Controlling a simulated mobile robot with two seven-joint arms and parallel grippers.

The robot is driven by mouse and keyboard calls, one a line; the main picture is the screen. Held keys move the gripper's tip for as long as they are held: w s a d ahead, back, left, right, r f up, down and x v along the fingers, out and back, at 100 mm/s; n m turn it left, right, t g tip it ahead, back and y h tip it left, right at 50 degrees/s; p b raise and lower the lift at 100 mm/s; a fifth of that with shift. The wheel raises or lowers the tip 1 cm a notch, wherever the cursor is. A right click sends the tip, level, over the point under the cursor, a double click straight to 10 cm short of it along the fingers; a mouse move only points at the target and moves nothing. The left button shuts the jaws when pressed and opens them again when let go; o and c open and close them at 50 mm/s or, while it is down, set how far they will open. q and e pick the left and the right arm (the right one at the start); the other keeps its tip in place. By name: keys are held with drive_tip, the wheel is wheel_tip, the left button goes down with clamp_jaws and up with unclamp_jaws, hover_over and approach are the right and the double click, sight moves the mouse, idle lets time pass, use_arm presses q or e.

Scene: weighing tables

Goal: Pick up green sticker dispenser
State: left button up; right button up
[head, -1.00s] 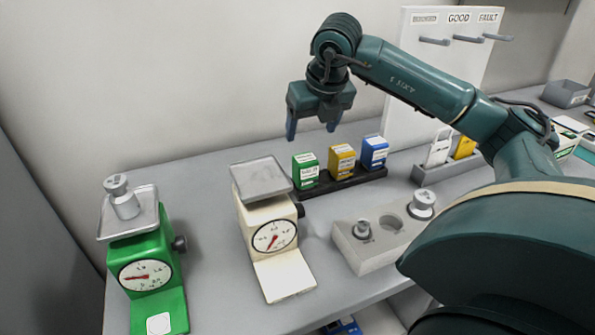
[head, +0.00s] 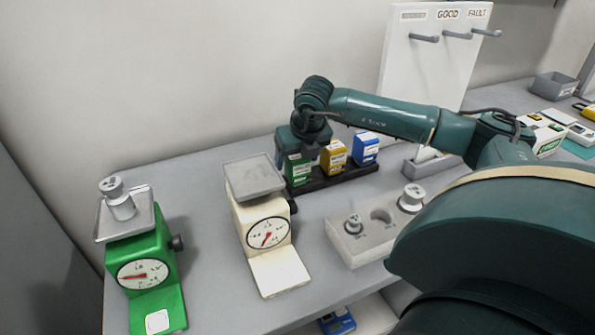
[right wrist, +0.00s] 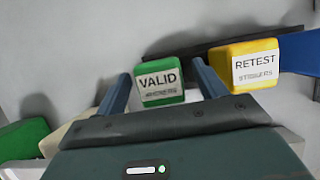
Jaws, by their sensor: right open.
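The green sticker dispenser (head: 298,170) stands at the left end of a black rack (head: 330,181) on the table. In the right wrist view the green dispenser (right wrist: 159,83) carries a white VALID label. My right gripper (head: 300,155) is open, lowered over it, with one finger (right wrist: 115,95) to its left and the other (right wrist: 209,79) to its right in the right wrist view. I cannot tell whether the fingers touch it. My left gripper is not in view.
A yellow RETEST dispenser (head: 334,156) and a blue one (head: 366,148) stand in the same rack. A cream scale (head: 262,225) is close on the left, a green scale (head: 145,265) further left. A grey weight block (head: 365,235) stands in front.

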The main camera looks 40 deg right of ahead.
drive_tip(key=c, duration=1.2)
drive_tip(key=shift+o, duration=0.2)
wheel_tip(320, 180, up, 10)
drive_tip(key=shift+r+b, duration=0.1)
drive_tip(key=shift+b, duration=0.4)
drive_tip(key=o, duration=0.4)
drive_tip(key=shift+c, duration=1)
